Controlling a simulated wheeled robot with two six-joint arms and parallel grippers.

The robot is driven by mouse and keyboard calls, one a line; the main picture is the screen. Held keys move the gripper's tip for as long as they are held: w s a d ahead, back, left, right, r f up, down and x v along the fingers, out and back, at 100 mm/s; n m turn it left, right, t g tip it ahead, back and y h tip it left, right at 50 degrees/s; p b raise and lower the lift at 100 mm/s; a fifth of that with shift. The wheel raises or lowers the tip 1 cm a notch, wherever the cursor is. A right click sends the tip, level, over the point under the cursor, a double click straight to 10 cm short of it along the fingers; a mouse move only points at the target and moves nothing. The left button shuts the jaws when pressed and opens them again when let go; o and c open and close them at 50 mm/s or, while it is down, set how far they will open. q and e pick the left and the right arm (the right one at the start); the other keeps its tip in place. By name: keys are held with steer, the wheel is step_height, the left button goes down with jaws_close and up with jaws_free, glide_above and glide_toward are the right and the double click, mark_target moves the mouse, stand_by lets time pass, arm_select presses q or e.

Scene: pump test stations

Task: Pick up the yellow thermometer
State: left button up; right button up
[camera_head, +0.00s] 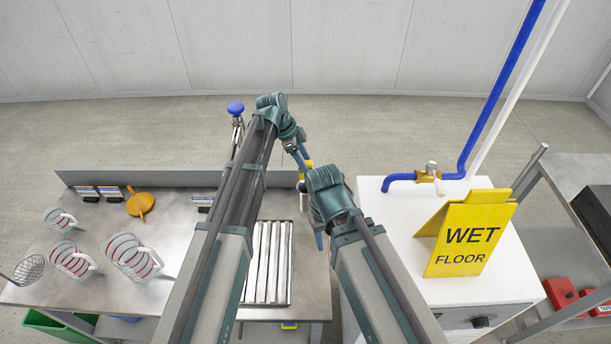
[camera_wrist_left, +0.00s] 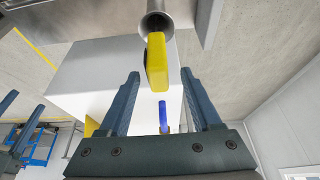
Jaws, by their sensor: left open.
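The yellow thermometer (camera_wrist_left: 157,62) shows in the left wrist view as a yellow block sticking out of a round metal holder (camera_wrist_left: 155,20). In the head view only a small yellow part (camera_head: 307,164) shows, beside my left gripper; the rest is hidden. My left gripper (camera_head: 300,157) is open and empty. In its wrist view its fingers (camera_wrist_left: 160,75) stand apart, with the thermometer lined up in the gap near the fingertips; I see no contact. My right gripper (camera_head: 318,238) is lower right, away from the thermometer. Its two fingers show apart at the wrist view's left edge (camera_wrist_left: 18,116).
A white cabinet (camera_head: 395,225) with a tap (camera_head: 431,174) and a yellow wet floor sign (camera_head: 465,236) stands on the right.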

arm_select(q)
steer(key=b, duration=0.4)
glide_above(305, 187)
steer(key=shift+a+x, duration=0.2)
steer(key=shift+x, duration=0.9)
steer(key=shift+a+x, duration=0.15)
steer(key=shift+x, duration=0.9)
steer(key=shift+w+d+f+b, duration=0.2)
steer(key=shift+d+f+b, duration=0.05)
steer(key=shift+f+b, duration=0.3)
steer(key=shift+r, duration=0.1)
jaws_close()
